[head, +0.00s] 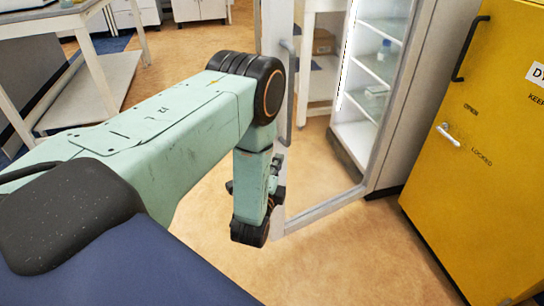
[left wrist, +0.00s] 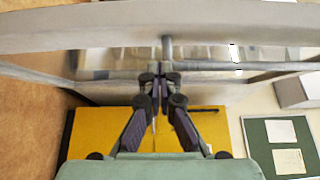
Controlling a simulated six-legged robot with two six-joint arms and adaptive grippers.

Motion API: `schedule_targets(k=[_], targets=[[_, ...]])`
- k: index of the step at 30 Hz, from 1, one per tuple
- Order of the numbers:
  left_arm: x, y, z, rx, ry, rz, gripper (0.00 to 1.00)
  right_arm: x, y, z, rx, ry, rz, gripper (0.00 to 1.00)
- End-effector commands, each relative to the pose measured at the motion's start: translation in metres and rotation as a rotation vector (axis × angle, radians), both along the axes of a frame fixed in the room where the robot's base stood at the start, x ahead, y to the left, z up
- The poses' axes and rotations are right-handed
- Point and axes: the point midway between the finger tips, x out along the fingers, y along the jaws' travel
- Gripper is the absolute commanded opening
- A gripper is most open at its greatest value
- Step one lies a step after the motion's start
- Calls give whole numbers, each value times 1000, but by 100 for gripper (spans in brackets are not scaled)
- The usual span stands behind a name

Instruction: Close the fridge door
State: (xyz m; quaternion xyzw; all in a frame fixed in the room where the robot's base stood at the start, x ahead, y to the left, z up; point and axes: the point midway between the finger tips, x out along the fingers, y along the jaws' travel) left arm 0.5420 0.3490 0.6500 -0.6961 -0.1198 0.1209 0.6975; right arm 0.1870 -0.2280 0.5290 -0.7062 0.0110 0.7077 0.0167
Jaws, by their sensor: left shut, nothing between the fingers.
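The fridge (head: 385,85) is white with shelves inside. Its glass door (head: 322,207) stands open towards me, with a pale frame and a long grey vertical handle (head: 289,90) near its left edge. My left arm reaches in from the left and bends down at the door's free edge. My left gripper (head: 277,170) is mostly hidden behind its own wrist there. In the left wrist view the left gripper (left wrist: 158,72) is shut and empty, its fingertips close to the pale door frame (left wrist: 160,24); I cannot tell whether they touch. My right gripper is not in view.
A yellow cabinet (head: 490,130) stands right of the fridge, and shows in the left wrist view (left wrist: 85,130). A white table (head: 85,55) is at the back left. A green board (left wrist: 258,135) is at the wrist view's right. Tan floor before the door is clear.

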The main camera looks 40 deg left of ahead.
Motion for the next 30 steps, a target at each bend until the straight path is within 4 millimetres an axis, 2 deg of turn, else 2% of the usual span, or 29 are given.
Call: schedule_targets(k=[2,6,11,30], targets=[[14,6,-1,-1,-4,2,0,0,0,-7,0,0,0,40],[20,24,-1,-1,-1,4,0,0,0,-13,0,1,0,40],[26,35,-1,-1,-1,2,0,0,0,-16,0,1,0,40],[28,44,0,-1,1,-5,0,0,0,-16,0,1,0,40]])
